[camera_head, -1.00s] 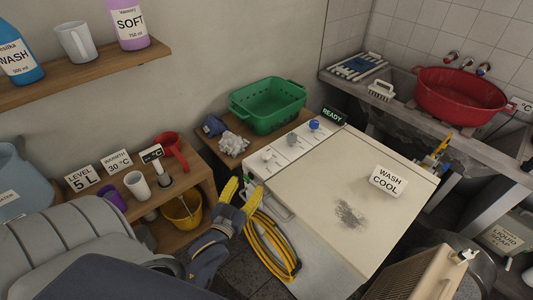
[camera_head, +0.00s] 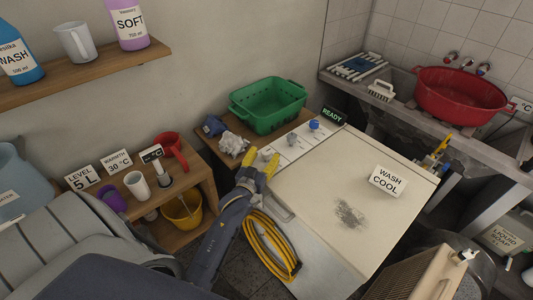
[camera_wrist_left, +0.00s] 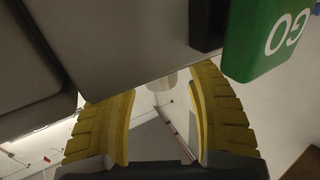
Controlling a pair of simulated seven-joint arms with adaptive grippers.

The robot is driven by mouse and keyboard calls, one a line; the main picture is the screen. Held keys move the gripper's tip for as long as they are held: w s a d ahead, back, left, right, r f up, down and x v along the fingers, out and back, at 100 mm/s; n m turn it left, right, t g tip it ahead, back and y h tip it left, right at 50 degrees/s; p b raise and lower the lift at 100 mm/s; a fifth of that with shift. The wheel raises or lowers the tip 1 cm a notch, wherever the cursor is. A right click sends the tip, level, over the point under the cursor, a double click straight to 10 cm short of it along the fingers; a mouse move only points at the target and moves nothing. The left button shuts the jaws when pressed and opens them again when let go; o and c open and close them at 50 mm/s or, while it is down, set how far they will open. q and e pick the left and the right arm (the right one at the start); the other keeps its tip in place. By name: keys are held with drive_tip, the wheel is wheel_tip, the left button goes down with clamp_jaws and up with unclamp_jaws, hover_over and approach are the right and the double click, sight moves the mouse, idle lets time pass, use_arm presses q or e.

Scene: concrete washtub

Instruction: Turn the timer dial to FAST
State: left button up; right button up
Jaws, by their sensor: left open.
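The washer (camera_head: 325,195) has a control panel (camera_head: 279,158) along its left edge. Three dials sit on it: a pale one (camera_head: 266,155) nearest me, a grey one (camera_head: 291,140) in the middle and a blue one (camera_head: 314,125) at the far end. Their markings are too small to read, so I cannot tell which is the timer dial. My left gripper (camera_head: 261,161) is open at the panel's near end, its yellow fingers close around or beside the pale dial. In the left wrist view a pale round part shows between the open fingers (camera_wrist_left: 165,88); contact is unclear.
A green GO piece (camera_wrist_left: 265,38) is close to the fingers in the left wrist view. A yellow hose (camera_head: 272,248) hangs beside the washer. A green basket (camera_head: 268,105) stands behind the panel. A WASH COOL card (camera_head: 388,181) stands on the lid; a READY sign (camera_head: 333,116) is beyond the dials.

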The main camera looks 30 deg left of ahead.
use_arm(q)
drive_tip(key=shift+w+a, duration=0.15)
drive_tip(key=shift+w, duration=0.7)
drive_tip(key=shift+c, duration=0.4)
clamp_jaws()
